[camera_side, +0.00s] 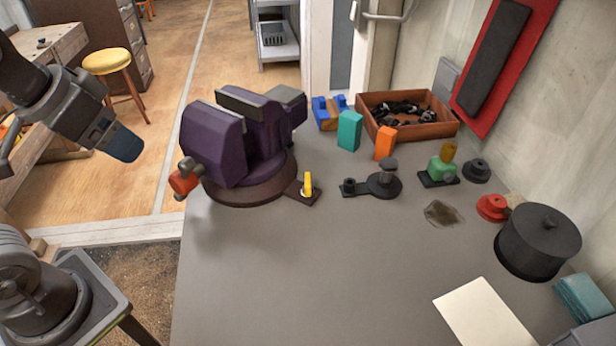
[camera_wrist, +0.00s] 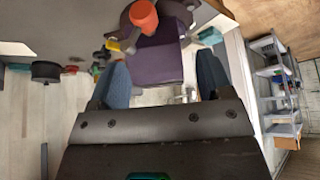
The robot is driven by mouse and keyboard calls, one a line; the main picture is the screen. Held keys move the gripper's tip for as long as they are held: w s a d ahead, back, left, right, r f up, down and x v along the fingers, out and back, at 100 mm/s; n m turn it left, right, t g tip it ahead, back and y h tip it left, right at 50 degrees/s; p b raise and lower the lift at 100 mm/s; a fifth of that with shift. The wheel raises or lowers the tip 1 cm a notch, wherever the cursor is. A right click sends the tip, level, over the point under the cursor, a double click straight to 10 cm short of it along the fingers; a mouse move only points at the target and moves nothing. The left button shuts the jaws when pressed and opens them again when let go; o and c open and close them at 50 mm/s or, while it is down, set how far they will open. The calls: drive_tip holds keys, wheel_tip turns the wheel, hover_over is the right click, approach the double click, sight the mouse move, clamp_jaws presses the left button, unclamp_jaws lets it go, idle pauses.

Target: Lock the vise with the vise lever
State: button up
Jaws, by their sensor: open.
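A purple vise (camera_side: 213,146) stands on a round dark base at the left edge of the grey workbench. An orange-red handle (camera_side: 184,179) sticks out at its front left. A short yellow lever (camera_side: 308,184) stands upright on a dark lug at the right of the base. My gripper (camera_side: 124,146) is left of the vise, in the air and apart from it. In the wrist view its two blue fingers are spread and empty, with the vise (camera_wrist: 157,62) showing between them. The orange-red handle (camera_wrist: 143,15) is at the top there, and the yellow lever (camera_wrist: 113,45) is partly hidden.
Behind the vise are a blue-and-orange block (camera_side: 328,113), a teal block (camera_side: 349,131), an orange block (camera_side: 385,143) and a wooden tray (camera_side: 437,126) of dark parts. A dark fixture (camera_side: 380,186) is right of the yellow lever. A black round container (camera_side: 540,242) stands further right.

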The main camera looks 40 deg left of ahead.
wheel_tip(320, 180, up, 3)
drive_tip(key=shift+r, duration=0.1)
drive_tip(key=shift+c, duration=0.7)
drive_tip(key=shift+n+g, duration=0.5)
drive_tip(key=shift+n, duration=0.1)
drive_tip(key=w, duration=0.1)
drive_tip(key=w+d+r, duration=0.1)
drive_tip(key=w+r, duration=0.1)
drive_tip(key=w, duration=0.1)
drive_tip(key=shift+w+d+r, duration=0.1)
drive_tip(key=shift+d+r, duration=0.1)
drive_tip(key=shift+d, duration=0.15)
drive_tip(key=c, duration=0.4)
drive_tip(key=w+d+n, duration=0.1)
drive_tip(key=w, duration=0.2)
drive_tip(key=w+d+r+g, duration=0.1)
drive_tip(key=w+d, duration=0.1)
drive_tip(key=w, duration=0.1)
drive_tip(key=w+d+n+g, duration=0.1)
drive_tip(key=w+d, duration=0.1)
drive_tip(key=w, duration=0.1)
drive_tip(key=shift+w+d+r+n, duration=0.1)
drive_tip(key=shift+d+r+n, duration=0.15)
drive_tip(key=shift+r+n, duration=0.1)
drive_tip(key=shift+c, duration=0.3)
drive_tip(key=n+g, duration=0.3)
hover_over(308, 180)
wheel_tip(308, 180, down, 9)
wheel_tip(308, 180, down, 14)
drive_tip(key=shift+f, duration=0.15)
